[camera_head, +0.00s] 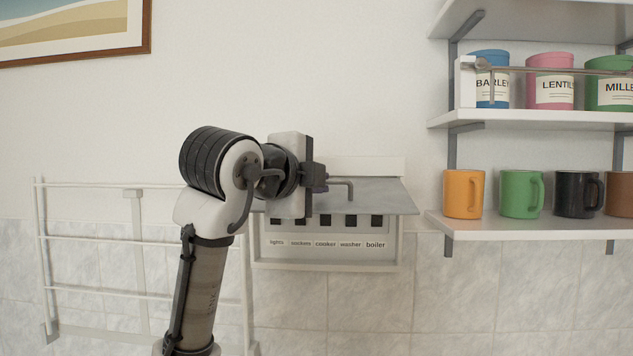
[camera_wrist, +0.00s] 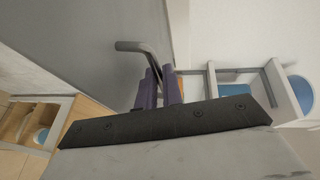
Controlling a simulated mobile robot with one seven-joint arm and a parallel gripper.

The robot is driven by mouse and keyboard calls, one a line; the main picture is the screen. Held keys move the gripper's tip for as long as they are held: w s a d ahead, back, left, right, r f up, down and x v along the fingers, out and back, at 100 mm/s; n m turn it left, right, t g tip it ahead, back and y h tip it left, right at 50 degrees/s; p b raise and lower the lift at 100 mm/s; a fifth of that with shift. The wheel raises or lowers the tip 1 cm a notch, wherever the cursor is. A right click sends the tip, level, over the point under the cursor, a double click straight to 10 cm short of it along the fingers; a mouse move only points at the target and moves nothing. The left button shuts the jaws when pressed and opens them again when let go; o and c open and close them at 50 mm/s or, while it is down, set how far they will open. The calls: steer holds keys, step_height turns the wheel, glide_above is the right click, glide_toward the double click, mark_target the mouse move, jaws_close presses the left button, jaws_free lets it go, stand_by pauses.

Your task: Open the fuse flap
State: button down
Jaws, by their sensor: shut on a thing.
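The fuse box (camera_head: 325,266) is a white frame on the wall, with a row of dark switches above the labels lights, sockets, cooker, washer and boiler. Its grey flap (camera_head: 385,197) stands raised, sticking out from the wall above the switches. A bent metal handle (camera_head: 345,184) is on the flap. My gripper (camera_head: 320,179) is at the flap, shut on the handle. In the wrist view the flap (camera_wrist: 75,40) fills the upper left, and the purple fingers of my gripper (camera_wrist: 160,90) close around the handle (camera_wrist: 130,46). My arm hides the box's left part.
A white wire rack (camera_head: 95,238) hangs on the wall at left. At right, shelves (camera_head: 545,228) hold several mugs (camera_head: 463,194) and, above, labelled canisters (camera_head: 549,80) behind a rail. A framed picture (camera_head: 70,28) hangs at upper left. The wall above the flap is bare.

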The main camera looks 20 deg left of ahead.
steer(key=shift+w, duration=0.1)
steer(key=c, duration=1.6)
jaws_free()
steer(key=shift+w+a+f, duration=0.1)
steer(key=shift+w+f, duration=0.05)
steer(key=shift+o, duration=0.2)
steer(key=shift+s+b, duration=0.35)
steer(key=shift+s, duration=0.3)
steer(key=b+v, duration=0.4)
steer(key=v, duration=0.8)
steer(key=shift+s, duration=0.35)
steer(key=shift+a, duration=0.1)
